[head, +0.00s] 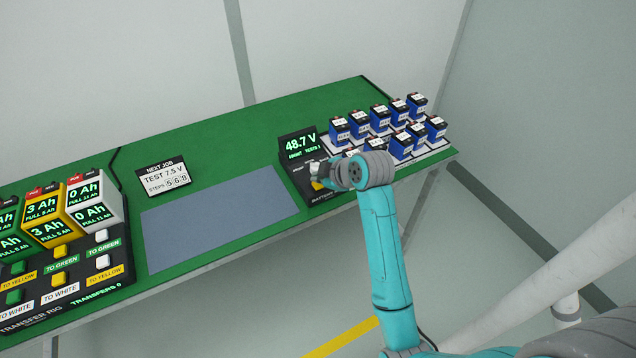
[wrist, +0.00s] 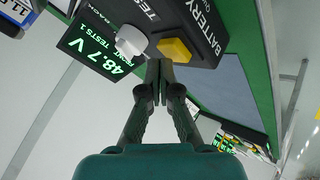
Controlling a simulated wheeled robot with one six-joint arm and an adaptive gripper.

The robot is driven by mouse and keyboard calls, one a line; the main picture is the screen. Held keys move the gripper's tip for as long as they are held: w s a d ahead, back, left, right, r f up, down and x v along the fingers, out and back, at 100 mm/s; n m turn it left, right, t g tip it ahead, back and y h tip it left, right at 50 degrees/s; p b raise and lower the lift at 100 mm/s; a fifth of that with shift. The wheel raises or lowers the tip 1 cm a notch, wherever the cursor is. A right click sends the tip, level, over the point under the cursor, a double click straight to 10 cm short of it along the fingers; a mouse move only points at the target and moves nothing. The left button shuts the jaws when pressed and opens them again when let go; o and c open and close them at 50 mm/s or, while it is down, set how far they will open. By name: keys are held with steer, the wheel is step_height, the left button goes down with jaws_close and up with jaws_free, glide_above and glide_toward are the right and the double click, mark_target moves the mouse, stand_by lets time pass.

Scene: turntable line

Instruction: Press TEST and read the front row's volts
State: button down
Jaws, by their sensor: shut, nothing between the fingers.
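The battery checker (head: 297,165) is a black box on the green table. Its display (head: 300,144) reads 48.7 V, with FRONT and TESTS 1 below; the same display (wrist: 92,46) is in the wrist view. A yellow button (wrist: 175,50) and a white knob (wrist: 130,41) are on its top. My gripper (wrist: 160,68) is shut and empty, its fingertips close beside the yellow button; I cannot tell whether they touch. In the head view my gripper (head: 327,178) covers part of the checker. Blue batteries (head: 340,130) stand in rows; my arm partly hides the front row.
A NEXT JOB sign (head: 164,177) reads TEST 7.5 V, STEPS 5 6 8. A bare grey-blue mat (head: 220,215) lies left of the checker. A transfer rig (head: 60,280) with coloured buttons and Ah packs fills the left end.

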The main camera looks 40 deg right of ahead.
mark_target(319, 185)
steer(key=shift+r, duration=0.45)
steer(key=shift+r, duration=2.5)
steer(key=s+a+f+m, duration=0.1)
steer(key=a+f, duration=0.1)
steer(key=f, duration=0.1)
steer(key=s+a+f+m, duration=0.1)
steer(key=s+a+f, duration=0.1)
steer(key=a+f, duration=0.1)
steer(key=s+a+f+m+t, duration=0.1)
steer(key=s+a+f, duration=0.1)
steer(key=a+f, duration=0.1)
steer(key=shift+s+a+f, duration=0.1)
steer(key=shift+a+f, duration=0.15)
steer(key=shift+f, duration=0.3)
steer(key=s+a+f+m+t, duration=0.2)
steer(key=s+a, duration=0.4)
steer(key=s, duration=0.5)
steer(key=s+a+f+m+t, duration=0.15)
steer(key=s+a, duration=0.45)
steer(key=s, duration=0.6)
steer(key=s+a+r+m+t, duration=0.1)
steer(key=s+a+r, duration=0.2)
steer(key=s+r, duration=0.4)
steer(key=s, duration=0.4)
steer(key=shift+r+m+y, duration=0.2)
steer(key=shift+m+y, duration=0.1)
steer(key=shift+m, duration=0.05)
